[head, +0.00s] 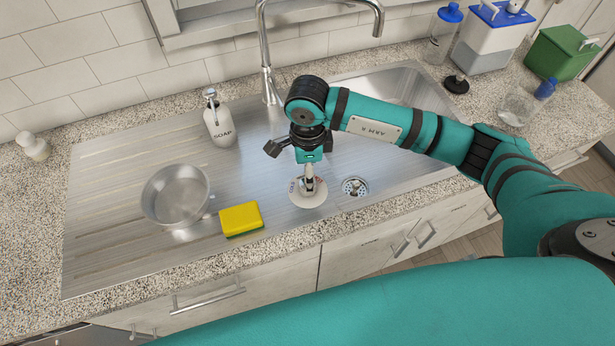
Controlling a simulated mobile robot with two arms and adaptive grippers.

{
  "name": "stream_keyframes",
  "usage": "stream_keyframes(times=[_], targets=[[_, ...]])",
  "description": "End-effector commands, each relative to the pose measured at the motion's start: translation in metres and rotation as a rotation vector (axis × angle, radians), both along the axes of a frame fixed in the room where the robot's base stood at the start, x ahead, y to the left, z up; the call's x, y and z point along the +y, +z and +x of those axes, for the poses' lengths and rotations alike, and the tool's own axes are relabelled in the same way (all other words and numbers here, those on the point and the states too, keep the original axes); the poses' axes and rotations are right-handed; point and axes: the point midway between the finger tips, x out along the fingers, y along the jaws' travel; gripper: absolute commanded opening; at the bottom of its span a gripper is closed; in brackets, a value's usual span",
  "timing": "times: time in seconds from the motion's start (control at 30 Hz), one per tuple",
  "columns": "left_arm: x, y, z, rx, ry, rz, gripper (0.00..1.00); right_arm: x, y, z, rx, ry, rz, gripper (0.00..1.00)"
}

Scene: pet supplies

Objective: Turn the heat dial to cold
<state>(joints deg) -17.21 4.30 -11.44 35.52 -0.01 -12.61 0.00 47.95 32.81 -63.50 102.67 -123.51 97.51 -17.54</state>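The heat dial (308,198) is a round white disc on the metal sink deck, with a small red mark at its left edge. A narrow upright part stands at its middle. My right gripper (311,183) points down directly over the dial, with its tips at or very near that upright part. The arm and gripper hide the dial's far side, and I cannot tell whether the fingers are closed on it. The chrome faucet (266,50) rises behind the gripper. My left gripper is not in view.
A metal bowl (176,194) and a yellow sponge (241,217) lie left of the dial. A soap bottle (219,125) stands behind them. A drain (355,187) is just right of the dial. Clear containers and a green box (561,54) stand at the right.

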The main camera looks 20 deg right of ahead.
Motion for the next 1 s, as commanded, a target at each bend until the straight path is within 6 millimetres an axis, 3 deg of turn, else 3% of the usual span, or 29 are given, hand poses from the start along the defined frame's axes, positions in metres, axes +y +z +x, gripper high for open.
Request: stream_keyframes(times=[0.1,0.3,0.67,1.0], targets=[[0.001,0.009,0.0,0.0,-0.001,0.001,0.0,0.0,-0.021,-0.001,0.004,0.0,-0.001,0.66],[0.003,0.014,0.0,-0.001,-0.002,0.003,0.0,0.001,-0.045,0.0,0.001,0.0,0.001,0.66],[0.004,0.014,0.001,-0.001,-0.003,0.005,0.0,0.0,-0.052,0.0,-0.001,0.0,0.001,0.66],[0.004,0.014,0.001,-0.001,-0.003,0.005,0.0,0.0,-0.051,0.0,-0.001,0.001,0.001,0.24]])
